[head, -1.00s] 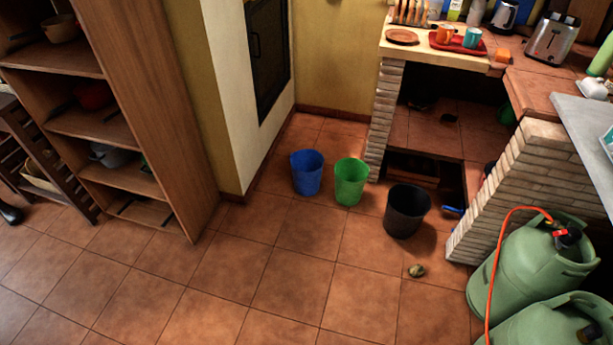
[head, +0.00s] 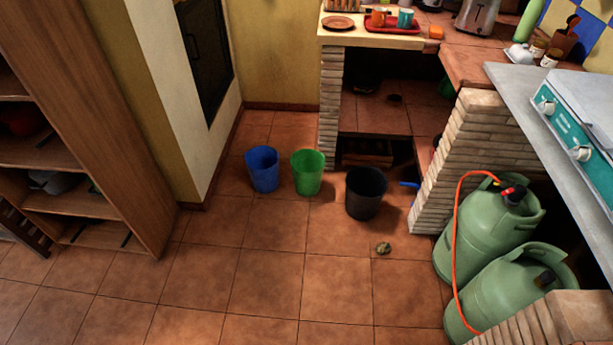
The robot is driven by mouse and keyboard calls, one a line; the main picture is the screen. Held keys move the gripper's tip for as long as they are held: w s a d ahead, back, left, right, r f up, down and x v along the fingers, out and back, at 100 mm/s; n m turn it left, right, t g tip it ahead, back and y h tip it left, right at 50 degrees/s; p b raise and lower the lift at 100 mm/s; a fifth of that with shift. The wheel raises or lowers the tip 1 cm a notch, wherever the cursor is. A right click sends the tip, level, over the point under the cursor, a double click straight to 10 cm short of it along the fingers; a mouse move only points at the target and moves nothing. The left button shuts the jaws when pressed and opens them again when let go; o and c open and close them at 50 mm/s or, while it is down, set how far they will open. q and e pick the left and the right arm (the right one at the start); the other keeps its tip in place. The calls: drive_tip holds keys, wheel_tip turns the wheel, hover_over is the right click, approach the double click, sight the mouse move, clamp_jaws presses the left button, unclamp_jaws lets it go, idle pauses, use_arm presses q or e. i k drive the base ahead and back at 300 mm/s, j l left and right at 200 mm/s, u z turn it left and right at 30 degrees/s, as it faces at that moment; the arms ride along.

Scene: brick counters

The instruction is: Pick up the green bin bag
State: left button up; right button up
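A green bin (head: 308,173) stands upright on the tiled floor between a blue bin (head: 263,169) on its left and a black bin (head: 366,194) on its right. I cannot tell whether a bag lines the green bin. A small crumpled greenish-brown item (head: 383,248) lies on the floor in front of the black bin; what it is cannot be made out. Neither of my grippers is in view.
A wooden shelf unit (head: 105,130) stands at the left. Brick counters (head: 470,140) rise behind and to the right of the bins. Two green gas cylinders (head: 485,225) with an orange hose stand at the right. The floor in front of the bins is mostly clear.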

sight(306, 163)
drive_tip(key=i+j, duration=0.1)
drive_tip(key=i, duration=0.35)
drive_tip(key=i+j+z, duration=0.15)
drive_tip(key=i, duration=0.3)
